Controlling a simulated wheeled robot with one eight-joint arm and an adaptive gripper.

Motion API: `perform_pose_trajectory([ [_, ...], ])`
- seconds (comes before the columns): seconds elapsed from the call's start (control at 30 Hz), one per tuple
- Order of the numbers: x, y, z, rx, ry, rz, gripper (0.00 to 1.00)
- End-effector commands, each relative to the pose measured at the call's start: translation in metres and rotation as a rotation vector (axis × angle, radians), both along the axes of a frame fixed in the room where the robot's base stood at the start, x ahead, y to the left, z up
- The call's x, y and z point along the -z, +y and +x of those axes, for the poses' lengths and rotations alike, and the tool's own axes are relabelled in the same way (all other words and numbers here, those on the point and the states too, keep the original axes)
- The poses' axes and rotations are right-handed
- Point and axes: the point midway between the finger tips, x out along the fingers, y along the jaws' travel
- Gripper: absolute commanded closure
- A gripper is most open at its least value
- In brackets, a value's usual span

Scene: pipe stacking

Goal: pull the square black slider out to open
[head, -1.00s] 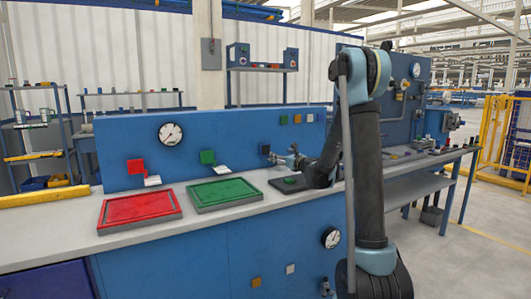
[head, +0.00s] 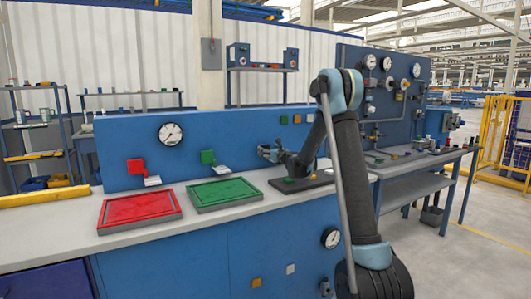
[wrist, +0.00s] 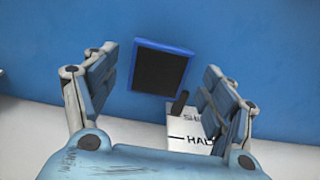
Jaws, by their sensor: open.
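The square black slider (wrist: 160,70) has a blue rim and sits on the blue panel, slightly tilted in the wrist view. My gripper (wrist: 161,66) is open, with one finger to the left of the slider and one to the right. Gaps show between the slider and both fingers. In the head view my gripper (head: 266,153) is at the blue panel and hides the slider. A white card (wrist: 192,138) with black lettering and a small dark pointer sits below the slider, partly behind the right finger.
A red tray (head: 140,208) and a green tray (head: 224,191) lie on the bench. A dark board (head: 302,182) lies under my arm. A gauge (head: 171,133) is higher up.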

Motion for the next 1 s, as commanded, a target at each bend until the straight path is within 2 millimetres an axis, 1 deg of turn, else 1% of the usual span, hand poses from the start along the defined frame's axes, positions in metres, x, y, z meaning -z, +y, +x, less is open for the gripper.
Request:
perform_pose_trajectory([
  [0.03, 0.000, 0.005, 0.007, -0.001, 0.000, 0.000, 0.23],
  [0.1, 0.000, 0.010, 0.015, 0.000, 0.000, 0.000, 0.23],
  [0.3, 0.000, 0.019, 0.029, 0.001, 0.000, 0.000, 0.23],
  [0.67, 0.000, 0.021, 0.031, 0.001, 0.000, 0.000, 0.23],
  [0.7, 0.000, 0.021, 0.031, 0.001, 0.000, 0.000, 0.32],
  [0.77, 0.000, 0.021, 0.031, 0.000, 0.000, 0.000, 0.46],
  [0.8, 0.000, 0.021, 0.031, 0.001, 0.000, 0.000, 0.55],
  [0.87, 0.000, 0.021, 0.031, 0.001, 0.000, 0.000, 0.69],
  [0.9, 0.000, 0.021, 0.031, 0.001, 0.000, 0.000, 0.78],
  [0.93, 0.000, 0.021, 0.031, 0.001, 0.000, 0.000, 0.85],
  [0.97, 0.000, 0.021, 0.031, 0.001, 0.000, 0.000, 0.87],
  [1.0, 0.000, 0.020, 0.031, 0.001, 0.000, 0.000, 0.87],
])
